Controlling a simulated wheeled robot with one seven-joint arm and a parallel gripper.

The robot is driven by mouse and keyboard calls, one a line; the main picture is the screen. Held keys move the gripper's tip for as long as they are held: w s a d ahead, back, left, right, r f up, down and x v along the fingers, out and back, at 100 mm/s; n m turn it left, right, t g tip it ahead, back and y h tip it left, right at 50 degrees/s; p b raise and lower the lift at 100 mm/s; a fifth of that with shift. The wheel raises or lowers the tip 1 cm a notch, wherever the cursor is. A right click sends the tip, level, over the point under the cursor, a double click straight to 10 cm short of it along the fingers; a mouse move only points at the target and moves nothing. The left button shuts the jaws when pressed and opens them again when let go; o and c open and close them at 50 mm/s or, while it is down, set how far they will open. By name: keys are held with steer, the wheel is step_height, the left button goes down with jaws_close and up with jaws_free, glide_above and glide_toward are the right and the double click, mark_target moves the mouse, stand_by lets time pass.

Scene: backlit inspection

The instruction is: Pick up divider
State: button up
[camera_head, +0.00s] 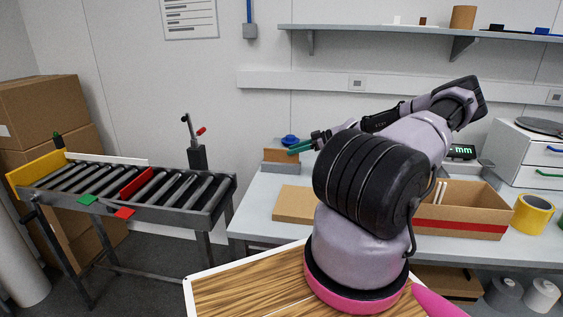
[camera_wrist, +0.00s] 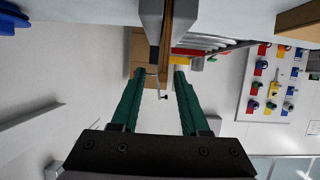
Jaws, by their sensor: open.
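A thin brown upright panel (camera_wrist: 166,28), which looks like the divider, stands between two grey blocks at the top of the wrist view. In the head view a brown panel (camera_head: 281,155) with grey parts shows at the back left of the grey bench. My gripper (camera_wrist: 160,73) has two green fingers, spread apart with nothing between them. The brown panel lies just beyond the fingertips, in line with the gap. In the head view my gripper (camera_head: 297,149) is beside the panel's right end; whether they touch cannot be told. My arm hides part of the bench.
A flat cardboard piece (camera_head: 296,204) lies on the bench (camera_head: 257,222). An open carton (camera_head: 462,222) with pale strips and yellow tape (camera_head: 533,213) stand to the right. A blue object (camera_head: 290,141) is behind the panel. A roller conveyor (camera_head: 140,188) stands left, apart from the bench.

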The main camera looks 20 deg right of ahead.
mark_target(282, 151)
steer(key=x, duration=0.5)
steer(key=shift+w+a, duration=0.15)
steer(key=shift+a, duration=0.25)
steer(key=shift+r, duration=0.1)
jaws_close()
